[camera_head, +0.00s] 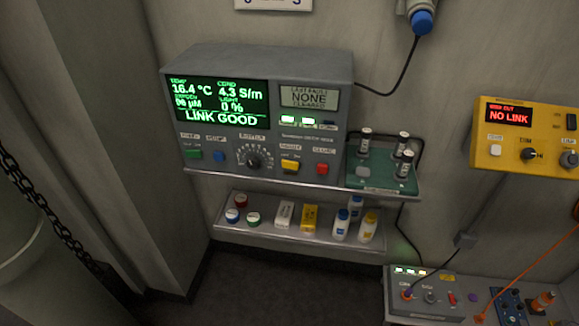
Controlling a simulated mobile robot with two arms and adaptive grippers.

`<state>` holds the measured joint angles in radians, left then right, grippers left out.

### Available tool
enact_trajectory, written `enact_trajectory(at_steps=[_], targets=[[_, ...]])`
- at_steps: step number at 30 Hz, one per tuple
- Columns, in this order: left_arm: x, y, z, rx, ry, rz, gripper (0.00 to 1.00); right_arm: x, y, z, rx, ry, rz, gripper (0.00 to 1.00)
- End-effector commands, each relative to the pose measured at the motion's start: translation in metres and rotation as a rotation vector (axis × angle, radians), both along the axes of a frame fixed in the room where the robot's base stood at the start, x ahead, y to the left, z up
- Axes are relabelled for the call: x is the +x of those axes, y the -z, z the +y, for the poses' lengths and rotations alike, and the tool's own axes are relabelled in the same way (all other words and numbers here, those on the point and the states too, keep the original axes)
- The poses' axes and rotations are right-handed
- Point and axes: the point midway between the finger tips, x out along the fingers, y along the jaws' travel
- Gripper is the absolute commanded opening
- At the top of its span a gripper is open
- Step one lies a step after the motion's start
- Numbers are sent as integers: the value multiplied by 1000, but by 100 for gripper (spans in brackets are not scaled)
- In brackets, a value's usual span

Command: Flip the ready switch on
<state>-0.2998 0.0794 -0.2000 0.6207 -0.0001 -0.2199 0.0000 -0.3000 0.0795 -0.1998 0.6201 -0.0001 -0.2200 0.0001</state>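No switch label legibly reads "ready", so I cannot tell which one it is. A grey console (258,66) stands on a wall shelf, its screen (221,102) showing LINK GOOD. Its front has a green control (193,154), a blue button (219,157), a black rotary knob (253,160), a yellow switch (290,166) and a red one (322,169). A yellow wall box (510,165) at right shows NO LINK and has a black switch (571,121) at its edge. A grey box (425,306) at lower right has a small red switch (452,298). Neither gripper is in view.
A green board (377,182) with upright cylinders sits right of the console. A lower shelf (285,237) holds bottles, small boxes and round-lidded jars. An orange cable (530,262) crosses at lower right, and a chain (65,235) hangs at left. Floor before the shelves looks clear.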

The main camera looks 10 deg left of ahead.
Motion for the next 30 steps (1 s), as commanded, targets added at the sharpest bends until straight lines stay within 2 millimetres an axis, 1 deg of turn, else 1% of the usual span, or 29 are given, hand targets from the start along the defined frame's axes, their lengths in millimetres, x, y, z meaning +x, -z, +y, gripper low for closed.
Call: enact_trajectory(at_steps=[1, 5, 6, 30], targets=[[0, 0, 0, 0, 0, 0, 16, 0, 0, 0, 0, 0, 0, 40], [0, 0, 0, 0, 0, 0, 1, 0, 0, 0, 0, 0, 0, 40], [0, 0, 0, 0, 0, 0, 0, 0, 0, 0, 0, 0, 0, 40], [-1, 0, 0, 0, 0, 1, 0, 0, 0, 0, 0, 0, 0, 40]])
